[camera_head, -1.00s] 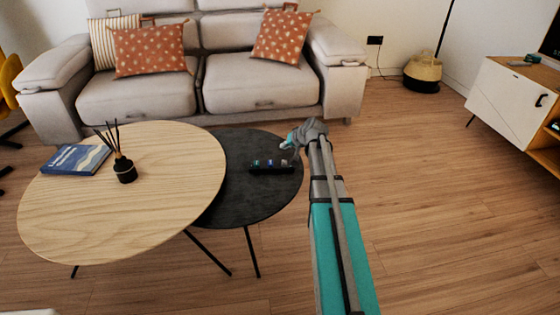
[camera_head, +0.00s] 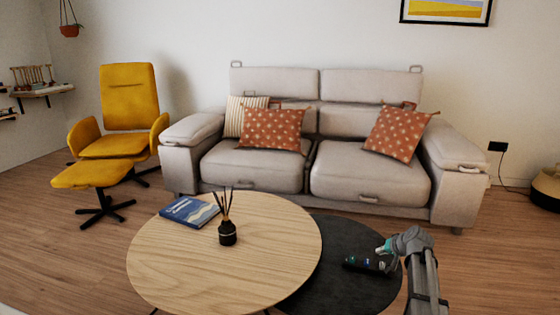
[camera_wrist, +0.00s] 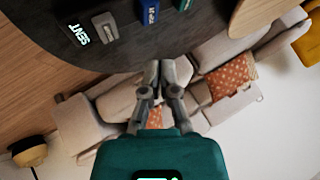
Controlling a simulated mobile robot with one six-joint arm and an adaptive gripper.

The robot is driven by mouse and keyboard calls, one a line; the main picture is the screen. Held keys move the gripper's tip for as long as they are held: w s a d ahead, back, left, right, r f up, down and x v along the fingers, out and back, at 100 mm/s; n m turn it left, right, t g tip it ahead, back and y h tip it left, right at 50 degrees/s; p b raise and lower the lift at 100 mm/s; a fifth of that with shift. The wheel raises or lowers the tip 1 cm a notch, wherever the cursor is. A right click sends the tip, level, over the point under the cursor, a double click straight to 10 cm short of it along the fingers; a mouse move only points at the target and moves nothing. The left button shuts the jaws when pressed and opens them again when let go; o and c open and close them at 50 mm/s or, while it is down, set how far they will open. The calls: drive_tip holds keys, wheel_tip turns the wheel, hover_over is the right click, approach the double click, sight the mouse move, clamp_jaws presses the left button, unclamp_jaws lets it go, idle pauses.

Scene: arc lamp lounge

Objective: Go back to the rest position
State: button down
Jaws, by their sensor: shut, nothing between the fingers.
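My gripper (camera_head: 385,249) is at the right of the head view, by the right edge of the black round table (camera_head: 335,292). In the wrist view my gripper (camera_wrist: 155,72) has its two fingers together with nothing between them. A dark holder (camera_head: 362,265) lies on the black table, just left of my gripper. In the wrist view the holder (camera_wrist: 79,35) shows at the top, with "SENT" lettering, a grey piece (camera_wrist: 105,27), a blue piece (camera_wrist: 148,11) and a green piece (camera_wrist: 184,4). My gripper appears apart from them.
A wooden round table (camera_head: 180,265) overlaps the black one and bears a blue book (camera_head: 189,211) and a reed diffuser (camera_head: 227,234). A grey sofa (camera_head: 255,165) stands behind. A yellow armchair (camera_head: 130,97) and footstool (camera_head: 90,174) are at left. A basket (camera_head: 546,188) is at far right.

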drive_tip(key=s+a+r+n+g+h+p, duration=0.25)
drive_tip(key=s+a+n+g+p, duration=0.4)
drive_tip(key=s+a, duration=1.7)
wheel_tip(320, 180, up, 37)
drive_tip(key=d+m+g+p, duration=0.1)
drive_tip(key=m+p, duration=0.1)
drive_tip(key=p, duration=3.5)
drive_tip(key=shift+s+d+h+p, duration=0.2)
drive_tip(key=shift+s+h+p, duration=0.05)
drive_tip(key=shift+h+p, duration=0.15)
drive_tip(key=shift+g, duration=0.25)
